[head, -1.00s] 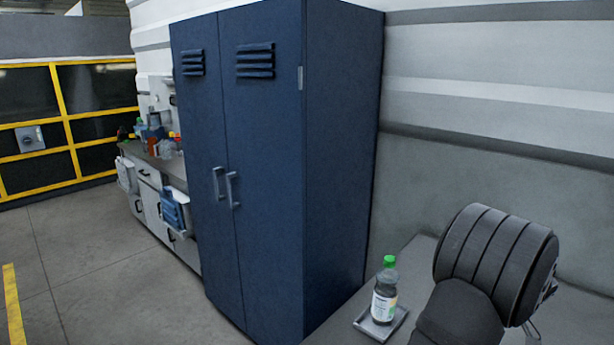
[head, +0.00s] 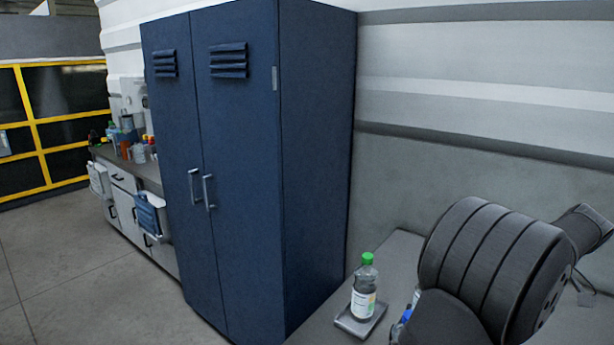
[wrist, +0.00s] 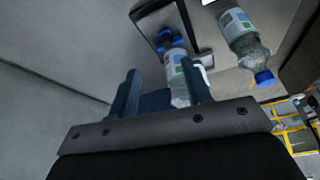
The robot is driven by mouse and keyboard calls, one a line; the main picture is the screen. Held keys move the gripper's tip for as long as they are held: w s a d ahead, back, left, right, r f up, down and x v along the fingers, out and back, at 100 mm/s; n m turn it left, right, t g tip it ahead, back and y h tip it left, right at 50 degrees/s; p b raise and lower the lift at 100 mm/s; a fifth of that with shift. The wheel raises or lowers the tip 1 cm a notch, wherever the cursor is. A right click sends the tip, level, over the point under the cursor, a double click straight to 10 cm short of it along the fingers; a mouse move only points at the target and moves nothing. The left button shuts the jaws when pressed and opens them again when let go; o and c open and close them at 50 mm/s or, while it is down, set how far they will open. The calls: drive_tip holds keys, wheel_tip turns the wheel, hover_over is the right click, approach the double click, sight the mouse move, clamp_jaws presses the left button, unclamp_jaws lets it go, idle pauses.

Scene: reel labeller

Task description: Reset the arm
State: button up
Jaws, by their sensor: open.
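My gripper (wrist: 160,70) shows in the wrist view with its two blue-grey fingers spread apart. A labelled clear bottle (wrist: 173,64) shows beyond the right finger, which hides part of it. I see no grip on it. In the head view my dark arm fills the lower right, and the gripper itself is not visible there.
A second bottle with a blue cap (wrist: 243,38) is at the upper right of the wrist view. In the head view a green-capped bottle (head: 364,290) stands on a small grey tray (head: 349,324) on the counter (head: 398,251). A tall blue cabinet (head: 315,150) stands left.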

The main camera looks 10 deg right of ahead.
drive_tip(key=w+a+r+n+g+h, duration=0.1)
drive_tip(key=w+a+n+g+h, duration=0.1)
drive_tip(key=w, duration=0.4)
drive_tip(key=shift+w+a+g+h, duration=0.3)
drive_tip(key=shift+a+g, duration=0.6)
drive_tip(key=shift+a, duration=0.35)
drive_tip(key=o, duration=1.2)
drive_tip(key=shift+r, duration=0.1)
drive_tip(key=a+r+t+h, duration=0.1)
drive_tip(key=a+r+h, duration=0.3)
drive_tip(key=a+r, duration=1)
drive_tip(key=s+a+x, duration=0.1)
drive_tip(key=x, duration=0.9)
drive_tip(key=shift+w+f, duration=0.25)
drive_tip(key=shift+f, duration=0.35)
drive_tip(key=shift+a, duration=0.15)
